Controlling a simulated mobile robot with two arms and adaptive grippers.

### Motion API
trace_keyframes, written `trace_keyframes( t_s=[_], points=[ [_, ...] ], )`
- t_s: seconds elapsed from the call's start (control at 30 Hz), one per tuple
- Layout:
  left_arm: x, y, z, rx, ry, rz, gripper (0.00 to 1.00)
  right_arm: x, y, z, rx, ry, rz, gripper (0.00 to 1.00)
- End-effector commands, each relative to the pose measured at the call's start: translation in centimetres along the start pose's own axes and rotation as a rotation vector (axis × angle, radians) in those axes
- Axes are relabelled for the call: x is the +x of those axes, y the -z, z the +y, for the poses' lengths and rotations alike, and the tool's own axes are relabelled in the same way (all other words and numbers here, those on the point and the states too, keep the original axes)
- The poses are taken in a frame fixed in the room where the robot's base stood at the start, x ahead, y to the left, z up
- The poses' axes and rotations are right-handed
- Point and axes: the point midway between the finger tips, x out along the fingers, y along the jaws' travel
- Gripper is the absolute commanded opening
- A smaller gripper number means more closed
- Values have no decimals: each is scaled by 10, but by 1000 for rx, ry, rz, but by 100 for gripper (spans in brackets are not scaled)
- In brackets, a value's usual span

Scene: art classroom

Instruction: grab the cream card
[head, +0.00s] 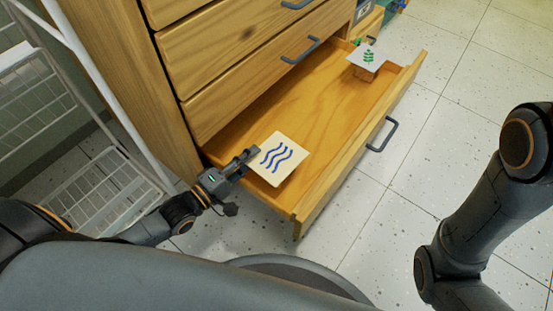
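A cream card (284,160) with several wavy blue lines is over the near left end of the open wooden drawer (318,108). My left gripper (249,158) is at the card's left edge, with its fingertips touching or very close to it. I cannot tell whether the fingers are closed on the card or whether the card rests on something. A second pale card (366,57) with a green plant print is at the drawer's far right end. My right arm is at the right edge of the view, but its gripper is out of view.
The wooden cabinet (225,52) has closed drawers above the open one. The open drawer's front panel has a dark handle (382,134). A white wire rack (100,195) stands close on the left. Speckled floor (440,140) is clear to the right.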

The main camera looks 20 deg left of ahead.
Motion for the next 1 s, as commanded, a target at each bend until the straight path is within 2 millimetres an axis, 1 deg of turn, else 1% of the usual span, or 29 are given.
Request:
trace_keyframes(
  t_s=[0.03,0.1,0.2,0.43,0.47,0.5,0.57,0.6,1.0],
  points=[
    [9,0,-4,-1,-5,0,30,-2,6,-2,-2,5,17,0],
    [18,0,-3,0,-4,-1,30,1,10,-3,-4,10,29,0],
    [25,0,-2,1,-2,-1,30,4,13,-4,-5,15,40,0],
    [26,0,0,0,0,-1,30,6,13,-4,-5,15,39,0],
    [26,0,0,0,0,-1,28,6,13,-4,-5,15,39,0],
    [26,0,0,0,0,-1,20,6,13,-4,-5,15,39,0],
    [26,0,0,0,0,-1,8,6,13,-4,-5,15,39,0],
    [26,0,0,0,0,-1,0,6,13,-4,-5,15,39,0],
    [26,0,0,1,0,-1,0,7,13,-4,-5,16,40,0]
  ],
)
